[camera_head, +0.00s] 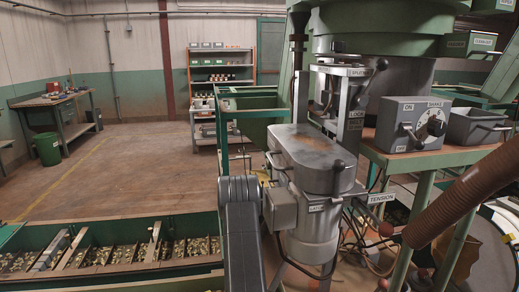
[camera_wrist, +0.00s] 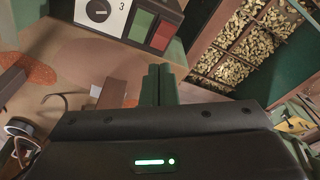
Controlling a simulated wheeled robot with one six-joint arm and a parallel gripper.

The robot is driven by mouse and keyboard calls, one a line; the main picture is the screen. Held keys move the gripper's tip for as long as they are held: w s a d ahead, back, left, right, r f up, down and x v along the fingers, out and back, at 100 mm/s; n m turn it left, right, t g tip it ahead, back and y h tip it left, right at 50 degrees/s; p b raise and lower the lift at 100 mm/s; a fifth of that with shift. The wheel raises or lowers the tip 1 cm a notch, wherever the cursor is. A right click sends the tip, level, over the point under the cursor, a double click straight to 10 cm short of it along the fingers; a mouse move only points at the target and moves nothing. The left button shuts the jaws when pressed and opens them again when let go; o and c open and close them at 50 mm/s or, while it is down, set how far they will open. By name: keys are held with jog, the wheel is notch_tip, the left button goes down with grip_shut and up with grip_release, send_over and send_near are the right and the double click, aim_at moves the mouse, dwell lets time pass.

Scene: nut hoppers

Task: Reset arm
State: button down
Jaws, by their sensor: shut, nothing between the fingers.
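My gripper (camera_wrist: 159,86) shows in the wrist view with its two dark green fingers side by side and closed, nothing between them. Its black body with a green light fills the bottom of that view. In the head view my grey arm link rises at the bottom centre; the gripper itself is hidden there. Beyond the fingers in the wrist view are a control box (camera_wrist: 128,18) with a dial marked 3 and a green and a red button, and wooden bins of nuts (camera_wrist: 246,42) at upper right.
In the head view, a grey machine (camera_head: 315,185) stands just right of my arm, with a switch box (camera_head: 414,124) on a green stand. A ribbed brown hose (camera_head: 462,197) crosses at right. A trough of nuts (camera_head: 100,252) lies lower left. Open floor (camera_head: 150,160) stretches behind it.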

notch_tip(320, 180, down, 6)
jog(key=shift+r+b, duration=0.2)
jog(key=shift+b, duration=0.45)
jog(key=shift+r, duration=0.1)
jog(key=shift+r, duration=0.1)
